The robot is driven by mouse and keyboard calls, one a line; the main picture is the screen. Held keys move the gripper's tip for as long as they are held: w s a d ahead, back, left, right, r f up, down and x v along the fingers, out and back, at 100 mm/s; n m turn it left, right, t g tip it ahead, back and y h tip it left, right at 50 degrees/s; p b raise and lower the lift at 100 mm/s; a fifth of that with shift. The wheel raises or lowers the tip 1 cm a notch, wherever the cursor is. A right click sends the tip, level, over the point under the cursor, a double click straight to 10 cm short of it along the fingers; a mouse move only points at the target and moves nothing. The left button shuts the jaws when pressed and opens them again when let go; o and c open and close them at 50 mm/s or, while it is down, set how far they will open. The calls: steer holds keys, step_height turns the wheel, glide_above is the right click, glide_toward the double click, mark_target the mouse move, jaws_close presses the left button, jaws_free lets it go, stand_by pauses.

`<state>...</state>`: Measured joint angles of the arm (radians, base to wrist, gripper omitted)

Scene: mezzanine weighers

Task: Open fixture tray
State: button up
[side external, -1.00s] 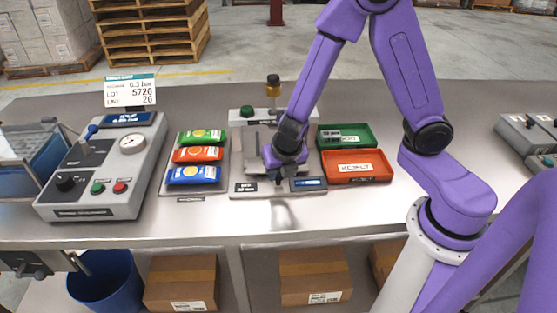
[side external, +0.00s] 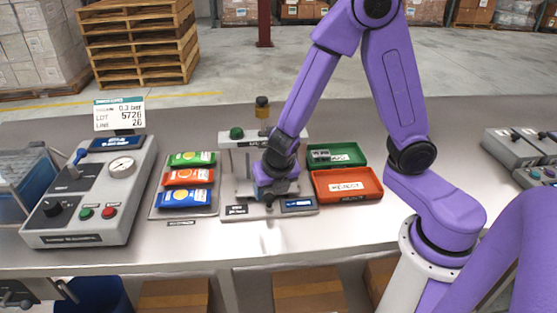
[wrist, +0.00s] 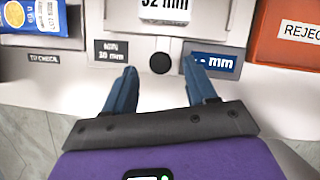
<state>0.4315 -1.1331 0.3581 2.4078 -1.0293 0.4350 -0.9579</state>
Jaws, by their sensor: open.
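The fixture (side external: 226,160) is a grey metal frame on a base plate in the middle of the bench, with a green button and an amber-topped post. In the wrist view, its tray front shows a round black knob (wrist: 160,63) between a dark "MIN 30 mm" label (wrist: 111,52) and a blue "mm" label (wrist: 213,64). A white "32 mm" plate (wrist: 165,16) lies behind the knob. My gripper (side external: 269,200) is over the fixture's front; in the wrist view its blue fingers (wrist: 158,72) are open, one on each side of the knob. Contact cannot be told. My wrist hides part of the fixture.
Green, orange and blue packets (side external: 187,177) lie on a plate left of the fixture. A green bin (side external: 350,149) and an orange reject bin (side external: 372,184) stand close on its right. A grey control box (side external: 92,190) with a gauge is at left. The bench front is clear.

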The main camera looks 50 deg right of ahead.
steer(key=v, duration=1.5)
steer(key=shift+r, duration=0.1)
steer(key=s+d+f+m+g+y, duration=0.1)
steer(key=s+d+m+g, duration=0.1)
steer(key=s+m, duration=0.6)
steer(key=s+d+f+m+g+y, duration=0.1)
steer(key=s+d+m, duration=0.1)
steer(key=s+m, duration=0.6)
steer(key=shift+s+d+f+m+g+y, duration=0.15)
steer(key=shift+s+f+m+g+y, duration=0.2)
steer(key=shift+m, duration=0.35)
